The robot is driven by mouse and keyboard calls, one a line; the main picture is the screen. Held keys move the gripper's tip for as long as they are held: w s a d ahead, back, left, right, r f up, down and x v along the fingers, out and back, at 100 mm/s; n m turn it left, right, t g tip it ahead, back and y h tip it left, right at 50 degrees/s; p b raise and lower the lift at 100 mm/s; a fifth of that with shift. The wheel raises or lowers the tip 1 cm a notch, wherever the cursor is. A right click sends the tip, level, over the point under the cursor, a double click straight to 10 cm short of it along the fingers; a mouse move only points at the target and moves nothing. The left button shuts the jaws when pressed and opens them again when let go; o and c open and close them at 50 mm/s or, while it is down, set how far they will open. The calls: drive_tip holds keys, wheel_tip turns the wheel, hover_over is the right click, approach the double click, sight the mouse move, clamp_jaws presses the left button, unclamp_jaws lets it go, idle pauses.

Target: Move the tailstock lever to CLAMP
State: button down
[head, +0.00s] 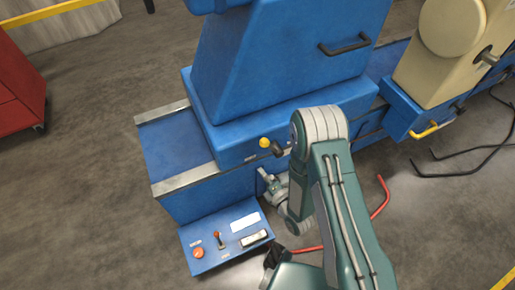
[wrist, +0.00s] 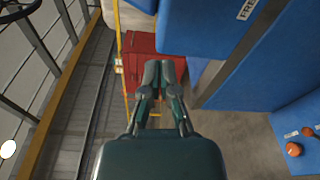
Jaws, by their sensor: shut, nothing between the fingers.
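A lever with a yellow ball knob (head: 264,143) sits on the front of the blue stand's base (head: 225,150) in the head view; a short dark part shows beside it. I take it as the tailstock lever; its CLAMP mark is not readable. My gripper (head: 263,174) is below the knob, apart from it, partly hidden by my arm. In the wrist view my gripper (wrist: 158,66) has its fingers together, with nothing between them. A FREE label (wrist: 247,9) shows on a blue face at the top right there; the knob is not clearly visible in that view.
A blue control panel (head: 210,265) with a red button (head: 198,253) and a small red-tipped switch (head: 217,236) stands low in front. A cream stand (head: 425,75) is at right. A red cabinet (head: 17,90) is at left. Red and black cables lie on the floor.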

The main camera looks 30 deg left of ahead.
sight(270, 145)
idle(0.3)
drive_tip(key=w+a, duration=0.5)
drive_tip(key=w, duration=0.2)
drive_tip(key=shift+w+a+r, duration=0.25)
drive_tip(key=shift+a, duration=0.05)
idle(0.4)
